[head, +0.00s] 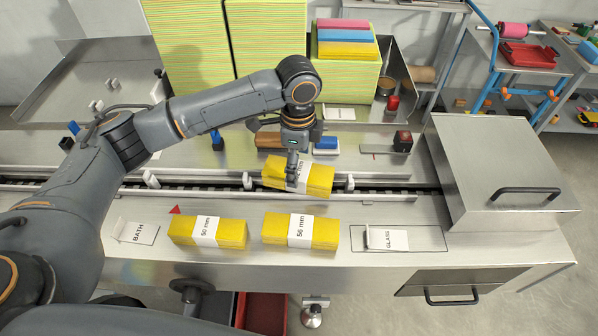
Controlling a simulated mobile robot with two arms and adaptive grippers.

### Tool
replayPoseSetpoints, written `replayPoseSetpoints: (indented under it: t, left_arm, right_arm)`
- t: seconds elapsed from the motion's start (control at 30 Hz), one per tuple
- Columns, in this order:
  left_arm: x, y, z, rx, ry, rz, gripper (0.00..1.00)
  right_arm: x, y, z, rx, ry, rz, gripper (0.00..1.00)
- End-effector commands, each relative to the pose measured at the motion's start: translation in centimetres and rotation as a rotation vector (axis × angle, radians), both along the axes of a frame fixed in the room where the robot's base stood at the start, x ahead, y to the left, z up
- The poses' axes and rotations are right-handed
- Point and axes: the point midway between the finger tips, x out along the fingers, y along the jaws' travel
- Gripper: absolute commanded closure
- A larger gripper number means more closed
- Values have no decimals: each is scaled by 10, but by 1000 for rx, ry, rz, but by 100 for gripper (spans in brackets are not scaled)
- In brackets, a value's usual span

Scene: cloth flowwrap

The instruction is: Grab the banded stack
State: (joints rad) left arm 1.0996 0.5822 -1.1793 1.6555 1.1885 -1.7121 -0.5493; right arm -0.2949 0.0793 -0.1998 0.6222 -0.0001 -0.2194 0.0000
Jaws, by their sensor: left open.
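A yellow stack (319,181) lies on the conveyor channel, slightly turned. A white band or label on it shows only in part behind my left gripper (292,182). That gripper is open and points down over the stack's left-middle part; whether its fingers touch the stack I cannot tell. Two more yellow banded stacks lie on the front ledge: one with a white band reading "50 mm" (181,230), and one with a band reading "56 mm" (328,234). My right gripper is not in view.
A metal housing (480,150) with a black handle stands at the conveyor's right end. Small holders marked "BATH" (137,233) and "GLASS" (387,239) flank the front stacks. Behind the conveyor are a blue-and-white block (326,145) and a pile of coloured cloths (346,40).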

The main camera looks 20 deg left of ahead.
Motion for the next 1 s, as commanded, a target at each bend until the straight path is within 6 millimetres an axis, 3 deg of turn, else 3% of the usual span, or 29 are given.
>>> replayPoseSetpoints:
  t: [0.07,0.2,0.47,0.57,0.77,1.0]
  left_arm:
    - [0,-1,-9,1,5,1,15]
    - [0,-1,-28,1,3,0,15]
    - [1,-1,-33,1,0,-1,15]
    - [1,-1,-33,0,0,-1,29]
    - [1,-1,-33,0,0,-1,70]
    - [1,-1,-33,0,1,-1,72]
  right_arm:
    - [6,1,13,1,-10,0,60]
    - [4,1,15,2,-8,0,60]
    - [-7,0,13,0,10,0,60]
    - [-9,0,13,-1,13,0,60]
    - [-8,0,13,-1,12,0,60]
    - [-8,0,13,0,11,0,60]
